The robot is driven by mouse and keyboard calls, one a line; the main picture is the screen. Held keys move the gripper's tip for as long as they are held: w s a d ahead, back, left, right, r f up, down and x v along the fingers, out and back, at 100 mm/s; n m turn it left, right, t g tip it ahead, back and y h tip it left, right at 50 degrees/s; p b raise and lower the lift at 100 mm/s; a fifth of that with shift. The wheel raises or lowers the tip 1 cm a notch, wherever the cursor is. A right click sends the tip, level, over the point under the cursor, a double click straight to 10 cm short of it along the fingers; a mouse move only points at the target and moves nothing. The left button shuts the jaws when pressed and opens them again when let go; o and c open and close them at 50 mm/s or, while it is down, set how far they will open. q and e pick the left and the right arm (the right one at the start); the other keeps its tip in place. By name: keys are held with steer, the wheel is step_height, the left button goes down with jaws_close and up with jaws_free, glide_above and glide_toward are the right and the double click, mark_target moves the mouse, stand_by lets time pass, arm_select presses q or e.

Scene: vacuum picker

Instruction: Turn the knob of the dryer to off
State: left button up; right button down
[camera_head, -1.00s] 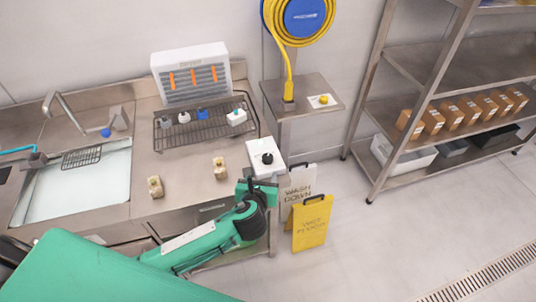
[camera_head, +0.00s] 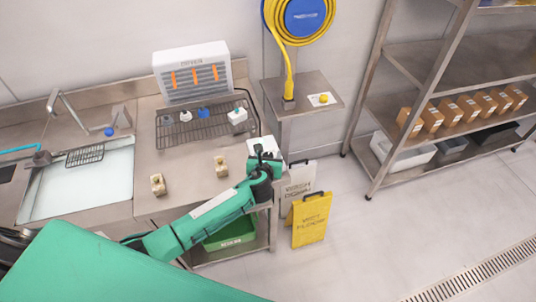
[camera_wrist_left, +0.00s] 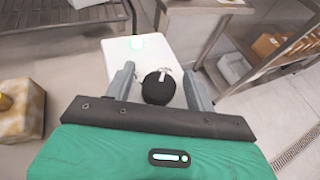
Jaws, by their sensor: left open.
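The dryer (camera_head: 192,74) is a white unit with orange streamers at the back of the steel counter. A white control box (camera_head: 269,146) sits at the counter's right end, partly covered by my left gripper (camera_head: 264,158). The pointer points roughly away from my wrist. My left gripper (camera_wrist_left: 160,86) is open, with a finger on each side of the knob. I cannot tell whether they touch it. My right gripper is not in view.
A wire rack (camera_head: 207,124) with small items stands before the dryer. Two small beige blocks (camera_head: 158,184) (camera_head: 221,166) lie on the counter. A sink (camera_head: 78,180) is left. Floor signs (camera_head: 311,219) stand right of the counter, and a shelf (camera_head: 410,115) holds brown boxes.

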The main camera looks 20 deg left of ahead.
arm_select(q)
steer(key=c, duration=1)
steer(key=shift+o, duration=0.2)
